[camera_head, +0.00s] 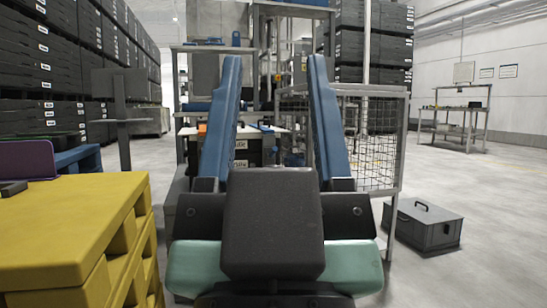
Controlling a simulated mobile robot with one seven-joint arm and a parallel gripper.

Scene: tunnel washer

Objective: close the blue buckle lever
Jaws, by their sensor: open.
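My gripper (275,60) is in the middle of the head view. Its two long blue fingers stand wide apart, with nothing seen held between them. Beyond them, a dark box with white labels (240,152) stands at a workstation. A small blue part (264,127) shows near the top of this box, between the fingers. It is too small to tell whether it is the blue buckle lever, or whether it is open or closed. My gripper's dark body hides the area below.
A yellow pallet-like block (75,225) fills the lower left. A wire mesh panel (372,140) stands right of the workstation. A dark lidded case (424,226) lies on the floor at right. Stacked black crates (38,60) line the left. Floor at right is largely clear.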

